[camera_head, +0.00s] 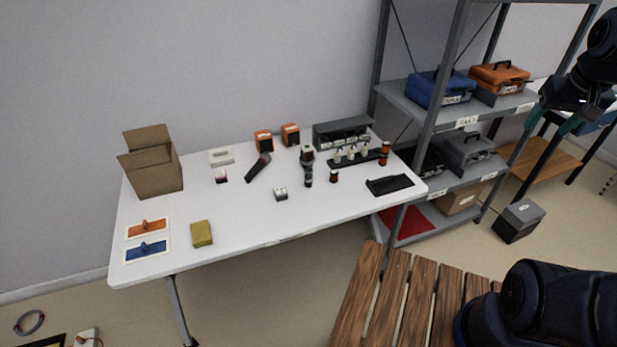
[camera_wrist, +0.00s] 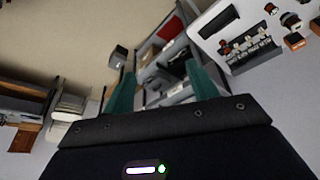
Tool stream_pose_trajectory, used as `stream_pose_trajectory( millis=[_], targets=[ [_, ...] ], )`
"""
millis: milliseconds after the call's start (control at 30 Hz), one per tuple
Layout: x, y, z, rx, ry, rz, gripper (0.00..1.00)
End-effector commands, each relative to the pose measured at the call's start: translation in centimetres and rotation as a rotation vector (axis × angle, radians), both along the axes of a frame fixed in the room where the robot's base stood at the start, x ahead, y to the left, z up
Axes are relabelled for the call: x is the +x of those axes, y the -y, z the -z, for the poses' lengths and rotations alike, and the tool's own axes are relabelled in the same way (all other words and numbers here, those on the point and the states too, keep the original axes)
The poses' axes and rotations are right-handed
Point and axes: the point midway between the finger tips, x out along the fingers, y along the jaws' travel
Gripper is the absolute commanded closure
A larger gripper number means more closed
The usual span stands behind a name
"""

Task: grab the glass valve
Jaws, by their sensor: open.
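Several small pale upright pieces, possibly glass valves (camera_head: 351,153), stand in a row on a dark strip (camera_head: 372,159) at the back right of the white table. They are too small to tell for sure. In the wrist view a similar row of pale pieces (camera_wrist: 248,44) shows at upper right. My gripper (camera_head: 553,119) is at the far right of the head view, by the shelving and well away from the table. Its two teal fingers (camera_wrist: 160,70) are apart with nothing between them in the wrist view.
The white table (camera_head: 225,235) also holds a cardboard box (camera_head: 155,174), a grey device (camera_head: 342,133), dark bottles (camera_head: 307,155), a black tray (camera_head: 389,185) and a yellow block (camera_head: 201,233). Metal shelving (camera_head: 449,60) stands between my gripper and the table. A slatted wooden bench (camera_head: 392,300) is in front.

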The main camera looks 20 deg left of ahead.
Motion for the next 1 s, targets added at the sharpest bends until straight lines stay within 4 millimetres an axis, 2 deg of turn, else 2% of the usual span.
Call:
stream_pose_trajectory(
  millis=[100,300,567,800,1000],
  targets=[
    [2.8,-2.4,-0.1,-0.01,-0.025,-0.066,0.42],
    [7.0,-7.0,0.3,-0.027,-0.06,-0.169,0.42],
    [11.8,-14.1,1.9,-0.051,-0.101,-0.305,0.42],
    [15.0,-21.8,4.7,-0.075,-0.139,-0.432,0.42],
    [16.6,-28.9,7.8,-0.096,-0.17,-0.535,0.42]
  ],
)
